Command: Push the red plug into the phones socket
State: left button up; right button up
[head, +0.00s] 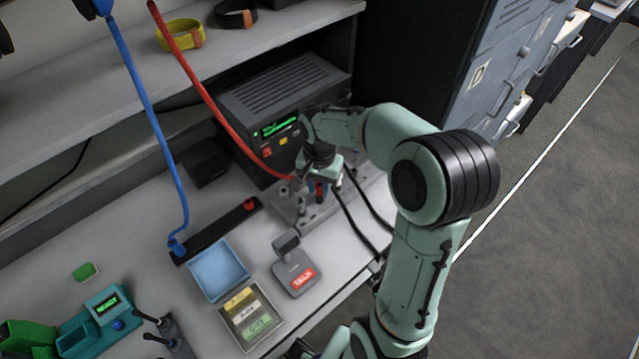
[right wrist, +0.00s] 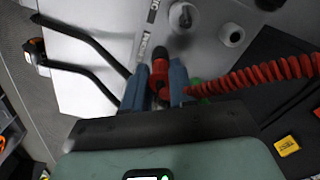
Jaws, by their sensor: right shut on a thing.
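My right gripper (head: 322,192) is over the grey socket panel (head: 288,213) on the bench. It is shut on the red plug (head: 319,189). In the right wrist view the plug (right wrist: 160,66) sits between the two blue-grey fingers (right wrist: 158,88), its dark end pointing toward the pale panel face (right wrist: 206,55). Two round sockets show there, one (right wrist: 184,17) beyond the plug and one (right wrist: 231,35) to its right. A label strip (right wrist: 152,11) is too small to read. I cannot tell which socket is phones, or whether the plug touches one. My left gripper is not in view.
The red coiled cord (head: 215,112) runs from the plug past the black radio (head: 283,110). A blue cord (head: 150,120) ends at a black strip (head: 228,228). A TALK pedal (head: 296,271), blue tray (head: 218,270) and card tray (head: 250,315) lie nearer. Black cables (head: 362,217) run right of the panel.

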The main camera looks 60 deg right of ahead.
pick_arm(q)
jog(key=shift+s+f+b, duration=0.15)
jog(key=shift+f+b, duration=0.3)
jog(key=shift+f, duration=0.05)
pick_arm(e)
jog(key=shift+f, duration=0.65)
jog(key=o, duration=0.9)
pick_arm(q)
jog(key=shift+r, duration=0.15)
pick_arm(e)
jog(key=shift+r, duration=0.15)
jog(key=shift+r+p, duration=1.7)
jog(key=shift+r, duration=0.5)
jog(key=shift+r+p, duration=1.15)
jog(key=shift+r, duration=0.6)
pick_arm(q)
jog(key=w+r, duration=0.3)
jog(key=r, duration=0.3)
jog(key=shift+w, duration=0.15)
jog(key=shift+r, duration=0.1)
